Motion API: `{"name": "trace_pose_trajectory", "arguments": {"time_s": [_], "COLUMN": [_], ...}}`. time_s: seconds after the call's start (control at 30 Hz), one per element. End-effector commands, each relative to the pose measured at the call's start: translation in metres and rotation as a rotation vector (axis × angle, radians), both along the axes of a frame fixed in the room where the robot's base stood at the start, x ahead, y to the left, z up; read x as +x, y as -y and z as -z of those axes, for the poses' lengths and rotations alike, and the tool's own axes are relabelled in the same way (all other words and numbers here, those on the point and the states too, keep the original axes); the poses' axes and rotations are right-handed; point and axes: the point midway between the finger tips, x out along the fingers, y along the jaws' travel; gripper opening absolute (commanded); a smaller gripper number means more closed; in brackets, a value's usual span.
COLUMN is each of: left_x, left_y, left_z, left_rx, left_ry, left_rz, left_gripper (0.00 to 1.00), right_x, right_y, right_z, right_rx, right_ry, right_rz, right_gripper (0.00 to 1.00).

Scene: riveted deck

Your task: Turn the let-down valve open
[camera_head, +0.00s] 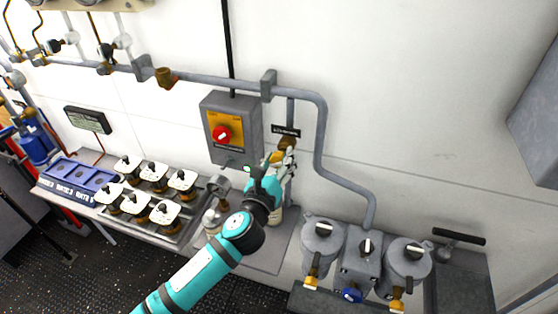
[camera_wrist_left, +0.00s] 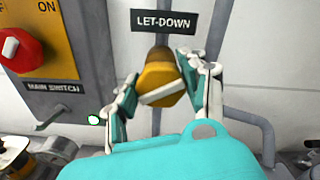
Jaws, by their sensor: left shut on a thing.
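The let-down valve (camera_wrist_left: 155,75) is a brass body with a yellow front and a pale handle bar (camera_wrist_left: 162,94), which lies tilted, its right end higher. It sits on a vertical grey pipe under the black LET-DOWN sign (camera_wrist_left: 166,20). In the head view the valve (camera_head: 288,143) shows only partly above my gripper. My left gripper (camera_head: 283,160) is at the valve; in the wrist view its two fingers (camera_wrist_left: 165,93) stand on either side of the yellow front, shut on it. The exact finger contact is partly hidden. My right gripper is not in view.
Left of the valve is the grey main switch box (camera_head: 232,130) with a red knob (camera_head: 221,134). Several white-topped valves (camera_head: 153,172) are at left, grey canisters (camera_head: 323,240) at lower right. A grey pipe (camera_head: 322,140) bends down right of the valve.

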Motion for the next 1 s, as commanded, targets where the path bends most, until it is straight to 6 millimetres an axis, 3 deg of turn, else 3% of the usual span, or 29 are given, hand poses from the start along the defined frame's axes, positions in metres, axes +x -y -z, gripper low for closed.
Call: {"name": "trace_pose_trajectory", "arguments": {"time_s": [1.0], "left_x": [0.0], "left_y": [-0.002], "left_z": [0.003], "left_rx": [-0.853], "left_ry": [-0.278], "left_rz": [0.0], "left_gripper": [0.12], "right_x": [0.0], "right_y": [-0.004], "right_z": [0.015], "right_rx": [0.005], "right_ry": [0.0], "right_rz": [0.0], "right_gripper": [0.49]}}
